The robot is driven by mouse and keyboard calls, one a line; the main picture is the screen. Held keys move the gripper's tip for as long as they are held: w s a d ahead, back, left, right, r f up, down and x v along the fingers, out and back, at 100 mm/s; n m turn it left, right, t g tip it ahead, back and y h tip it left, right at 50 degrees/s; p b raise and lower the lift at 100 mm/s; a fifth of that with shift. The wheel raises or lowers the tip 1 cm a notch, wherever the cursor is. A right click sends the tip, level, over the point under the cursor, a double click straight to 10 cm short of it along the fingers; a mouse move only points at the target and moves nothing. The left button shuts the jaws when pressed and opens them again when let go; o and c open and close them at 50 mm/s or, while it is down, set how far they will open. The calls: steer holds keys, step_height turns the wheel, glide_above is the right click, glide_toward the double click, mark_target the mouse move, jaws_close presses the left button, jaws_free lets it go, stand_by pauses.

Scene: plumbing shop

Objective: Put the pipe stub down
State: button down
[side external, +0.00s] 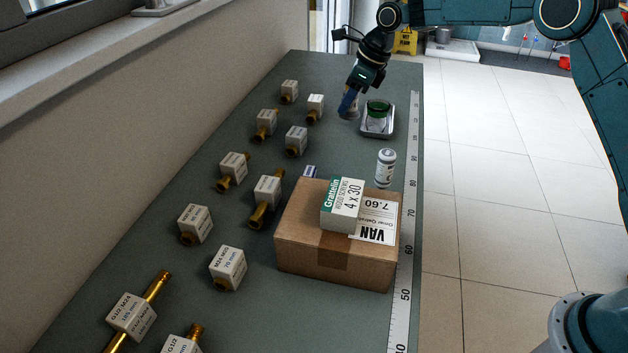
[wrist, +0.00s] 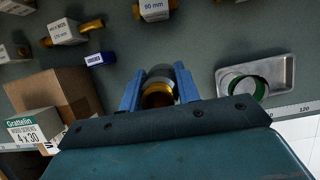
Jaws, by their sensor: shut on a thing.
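My gripper (wrist: 158,92) has blue fingers, and they are closed on the sides of the pipe stub (wrist: 158,97). The stub shows a grey rim and a brass-coloured band between the fingers in the wrist view; its lower part is hidden. In the side external view my gripper (side external: 349,104) hangs over the far part of the grey-green bench (side external: 340,75), left of a metal tray. The stub is mostly hidden by the fingers there, and I cannot tell whether it touches the bench.
A white bottle (side external: 385,168) and a cardboard box (side external: 335,255) with a screw carton (side external: 342,204) stand nearer. Several labelled blocks with brass fittings (side external: 267,188) line the left. A measuring strip (side external: 410,200) edges the right.

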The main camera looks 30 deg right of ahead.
step_height(320, 180, down, 8)
steer(key=shift+f, duration=0.1)
steer(key=shift+f, duration=0.1)
steer(key=shift+f, duration=2)
steer(key=shift+f, duration=0.15)
steer(key=c, duration=1)
jaws_free()
steer(key=shift+f, duration=0.1)
steer(key=v, duration=1.2)
steer(key=shift+r, duration=0.2)
